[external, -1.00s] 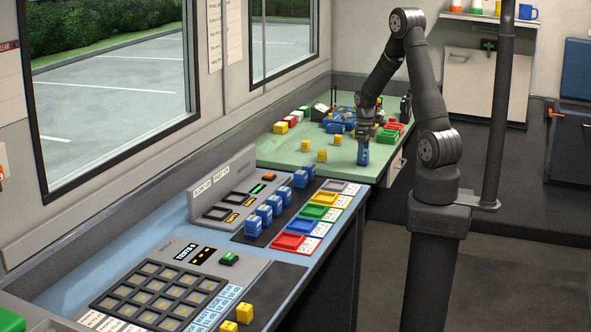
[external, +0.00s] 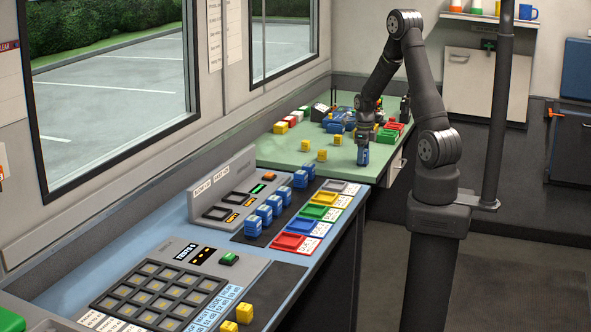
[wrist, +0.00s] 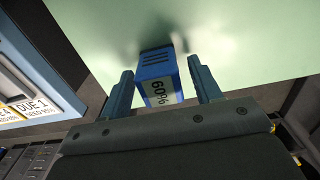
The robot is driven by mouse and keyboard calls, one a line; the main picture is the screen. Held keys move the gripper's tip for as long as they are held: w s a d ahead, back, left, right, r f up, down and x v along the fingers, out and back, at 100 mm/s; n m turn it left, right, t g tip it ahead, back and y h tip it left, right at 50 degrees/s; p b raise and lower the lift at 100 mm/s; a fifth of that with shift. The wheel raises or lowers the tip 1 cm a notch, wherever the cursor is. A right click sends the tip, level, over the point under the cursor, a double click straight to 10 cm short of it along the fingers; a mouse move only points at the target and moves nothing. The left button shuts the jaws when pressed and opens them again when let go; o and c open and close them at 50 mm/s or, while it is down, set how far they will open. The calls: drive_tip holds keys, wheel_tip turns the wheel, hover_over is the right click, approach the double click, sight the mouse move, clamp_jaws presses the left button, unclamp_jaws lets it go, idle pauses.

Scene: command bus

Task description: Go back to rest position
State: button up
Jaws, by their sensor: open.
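My gripper (external: 363,146) is pointed down at the front right part of the green table in the external view. In the wrist view its two fingers (wrist: 160,70) are apart, one on each side of a blue block (wrist: 155,70) marked 60%. A gap shows between the block and the right finger; the left finger is very close to it. In the external view the block (external: 363,158) shows just under the gripper, at the green tabletop. My arm reaches out and down from its post, with its elbow raised high.
The green table (external: 285,155) also holds yellow cubes (external: 322,154), a blue device (external: 338,120) and red and green trays (external: 392,133). A blue console (external: 140,262) with blue blocks (external: 264,214) and coloured trays (external: 290,241) lies nearer. A dark pole (external: 498,100) stands right of my arm.

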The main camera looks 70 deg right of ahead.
wheel_tip(320, 180, up, 12)
wheel_tip(320, 180, down, 13)
drive_tip(key=shift+r, duration=0.2)
drive_tip(key=r, duration=0.3)
drive_tip(key=s+r, duration=0.1)
drive_tip(key=r, duration=0.1)
drive_tip(key=shift+d, duration=0.25)
drive_tip(key=s+d+r, duration=0.3)
drive_tip(key=s+r, duration=0.3)
drive_tip(key=s, duration=0.4)
drive_tip(key=w+a+n, duration=0.8)
drive_tip(key=w+a, duration=0.3)
drive_tip(key=w, duration=0.2)
drive_tip(key=w+a+n, duration=0.3)
drive_tip(key=a+n, duration=0.1)
drive_tip(key=a, duration=0.5)
drive_tip(key=w+a+n, duration=0.4)
drive_tip(key=a+n, duration=0.1)
drive_tip(key=a, duration=0.4)
drive_tip(key=shift+w, duration=0.15)
drive_tip(key=shift+o, duration=0.4)
drive_tip(key=shift+r, duration=0.1)
